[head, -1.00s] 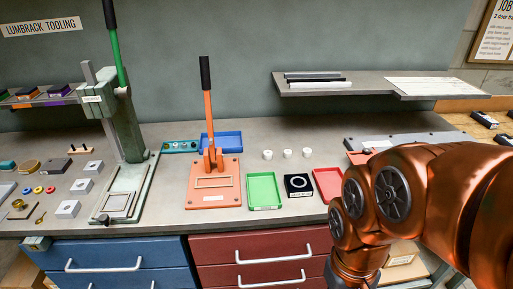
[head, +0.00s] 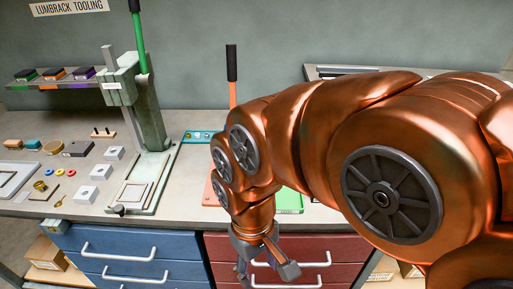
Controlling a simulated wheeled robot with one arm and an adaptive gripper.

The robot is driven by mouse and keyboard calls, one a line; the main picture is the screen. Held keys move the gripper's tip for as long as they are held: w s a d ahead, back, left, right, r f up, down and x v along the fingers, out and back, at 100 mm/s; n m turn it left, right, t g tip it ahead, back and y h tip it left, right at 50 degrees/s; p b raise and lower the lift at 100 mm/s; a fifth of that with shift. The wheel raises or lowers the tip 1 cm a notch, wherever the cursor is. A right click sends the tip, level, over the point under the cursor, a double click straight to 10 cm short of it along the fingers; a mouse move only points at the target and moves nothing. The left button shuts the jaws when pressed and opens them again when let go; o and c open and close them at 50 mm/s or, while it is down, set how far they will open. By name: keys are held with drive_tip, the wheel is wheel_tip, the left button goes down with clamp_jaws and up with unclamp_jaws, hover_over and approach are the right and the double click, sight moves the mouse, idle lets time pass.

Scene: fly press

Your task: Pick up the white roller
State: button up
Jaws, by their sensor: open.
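My gripper (head: 264,268) hangs open and empty in front of the red drawers, below the level of the bench top, with its fingers pointing down. The part of the bench where small white cylinders stood in the earlier frame is hidden behind my copper arm.
A green-levered press (head: 150,110) stands on the bench. White blocks (head: 102,172) and coloured rings lie left of it. An orange press lever (head: 232,65) and a green tray (head: 290,201) show partly behind my arm. Blue drawers (head: 130,240) are below.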

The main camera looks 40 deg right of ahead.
drive_tip(key=shift+o, duration=0.2)
drive_tip(key=w+d+r+n+t+b, duration=0.1)
drive_tip(key=w+d+r, duration=0.1)
drive_tip(key=w, duration=1)
drive_tip(key=shift+w+d+r+n+t+y, duration=0.3)
drive_tip(key=shift+w+d+t, duration=0.05)
drive_tip(key=shift+t, duration=0.05)
drive_tip(key=w+d+t+b, duration=0.2)
drive_tip(key=w+d+t, duration=0.1)
drive_tip(key=w+d, duration=1.4)
drive_tip(key=d+f, duration=0.1)
drive_tip(key=d, duration=0.4)
drive_tip(key=s+d+f+m, duration=0.1)
drive_tip(key=d+f, duration=0.1)
drive_tip(key=d, duration=0.4)
drive_tip(key=d+f+m, duration=0.1)
drive_tip(key=d, duration=0.5)
drive_tip(key=shift+s+f+h, duration=0.35)
drive_tip(key=shift+f+h, duration=0.05)
drive_tip(key=shift+p+x, duration=0.95)
drive_tip(key=shift+x, duration=2.4)
drive_tip(key=shift+w, duration=0.1)
drive_tip(key=shift+c, duration=0.3)
drive_tip(key=c, duration=0.9)
